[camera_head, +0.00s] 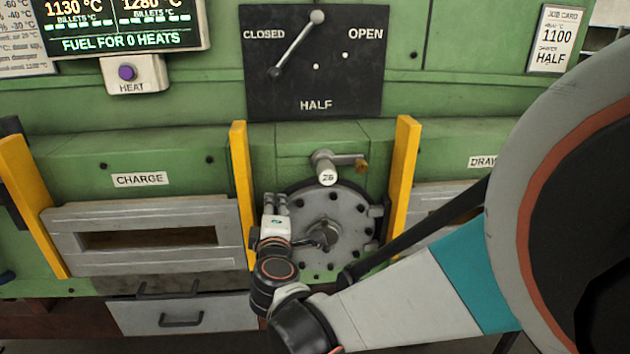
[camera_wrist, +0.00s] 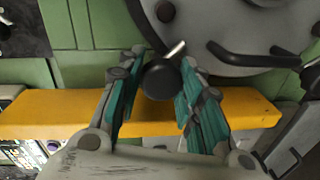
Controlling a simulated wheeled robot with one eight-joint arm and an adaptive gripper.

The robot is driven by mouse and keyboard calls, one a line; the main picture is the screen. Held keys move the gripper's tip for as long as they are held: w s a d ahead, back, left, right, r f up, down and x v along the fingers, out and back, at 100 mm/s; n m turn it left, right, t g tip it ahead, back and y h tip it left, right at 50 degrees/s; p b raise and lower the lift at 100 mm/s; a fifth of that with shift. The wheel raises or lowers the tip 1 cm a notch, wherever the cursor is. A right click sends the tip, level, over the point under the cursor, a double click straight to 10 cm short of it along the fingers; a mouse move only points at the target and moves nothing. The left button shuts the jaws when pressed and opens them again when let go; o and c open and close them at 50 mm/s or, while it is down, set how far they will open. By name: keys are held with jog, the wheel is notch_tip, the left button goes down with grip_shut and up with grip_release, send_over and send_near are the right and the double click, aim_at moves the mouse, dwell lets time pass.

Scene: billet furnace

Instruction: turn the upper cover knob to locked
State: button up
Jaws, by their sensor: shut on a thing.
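The round grey cover (camera_head: 345,200) with bolts around its rim sits in the middle of the green furnace front. My gripper (camera_head: 275,198) is at the cover's upper left edge. In the wrist view my gripper (camera_wrist: 163,62) has its teal-lined fingers on both sides of a round black knob (camera_wrist: 161,80), and it is shut on it. A small pale metal piece shows beside the knob, close to the cover's rim (camera_wrist: 225,60). In the head view the knob is hidden by the gripper. I see no locked marking near it.
Yellow posts (camera_head: 240,165) (camera_head: 407,165) stand on both sides of the cover. A grey valve with a handle (camera_head: 326,168) projects above it. The CHARGE opening (camera_head: 145,240) is to the left. A CLOSED/HALF/OPEN lever panel (camera_head: 345,85) is above, its knobbed lever slanting.

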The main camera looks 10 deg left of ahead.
jog(key=shift+d+f, duration=0.1)
jog(key=o, duration=0.8)
jog(key=shift+c, duration=0.2)
